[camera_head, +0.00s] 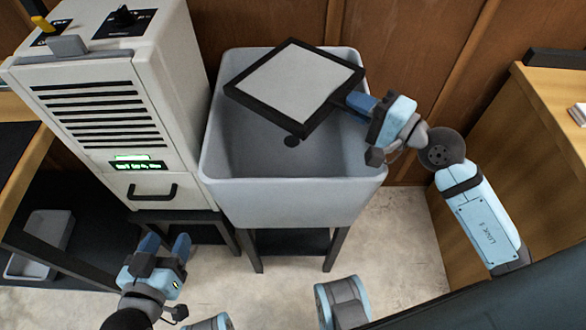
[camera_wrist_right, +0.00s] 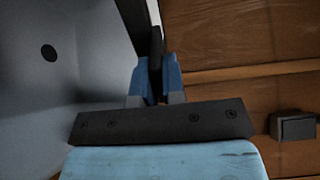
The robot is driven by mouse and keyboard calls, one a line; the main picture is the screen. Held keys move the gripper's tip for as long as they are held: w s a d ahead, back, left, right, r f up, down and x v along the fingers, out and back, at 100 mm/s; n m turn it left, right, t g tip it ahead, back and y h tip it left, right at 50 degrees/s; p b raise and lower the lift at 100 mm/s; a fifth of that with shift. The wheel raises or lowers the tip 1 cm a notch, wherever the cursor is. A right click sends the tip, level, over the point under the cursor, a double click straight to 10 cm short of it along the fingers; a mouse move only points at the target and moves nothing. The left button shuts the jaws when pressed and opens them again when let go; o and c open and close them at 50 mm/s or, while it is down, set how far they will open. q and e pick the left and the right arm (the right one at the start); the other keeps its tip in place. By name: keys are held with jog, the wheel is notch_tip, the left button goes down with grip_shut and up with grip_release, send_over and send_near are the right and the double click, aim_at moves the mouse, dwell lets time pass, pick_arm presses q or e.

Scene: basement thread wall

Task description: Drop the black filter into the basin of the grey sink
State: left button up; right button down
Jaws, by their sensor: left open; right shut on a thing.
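The black filter (camera_head: 297,84) is a flat square panel with a black frame and a pale grey middle. It is held tilted over the grey sink (camera_head: 288,204), covering part of the basin opening. My right gripper (camera_head: 347,102) is shut on the filter's right edge. In the right wrist view the right gripper's blue fingers (camera_wrist_right: 157,80) pinch the black frame edge (camera_wrist_right: 156,50). My left gripper (camera_head: 166,243) is open and empty, low in front of the cream machine.
A cream machine (camera_head: 100,110) with a vented front and a drawer handle stands directly left of the sink. A wooden cabinet (camera_head: 500,150) stands to the right. A grey bin (camera_head: 40,240) sits on a low shelf at left. Bare floor lies in front of the sink.

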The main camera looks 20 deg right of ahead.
pick_arm(q)
jog(key=shift+r, duration=0.2)
pick_arm(e)
jog(key=shift+f, duration=0.1)
jog(key=c, duration=1.1)
grip_release()
pick_arm(q)
jog(key=shift+w+d+r+t+h+b, duration=0.15)
jog(key=shift+d+r+t+h+b, duration=0.25)
jog(key=shift+r, duration=0.4)
jog(key=shift+w+d+r+t+h+b, duration=0.15)
jog(key=shift+d+r+t+h+b, duration=0.25)
jog(key=shift+r, duration=0.45)
jog(key=shift+w+d+r+t+h+b, duration=0.2)
jog(key=shift+d+r+t+b, duration=0.1)
jog(key=shift+r+t+b, duration=0.4)
pick_arm(e)
jog(key=shift+v, duration=6.9)
pick_arm(q)
jog(key=shift+r, duration=0.1)
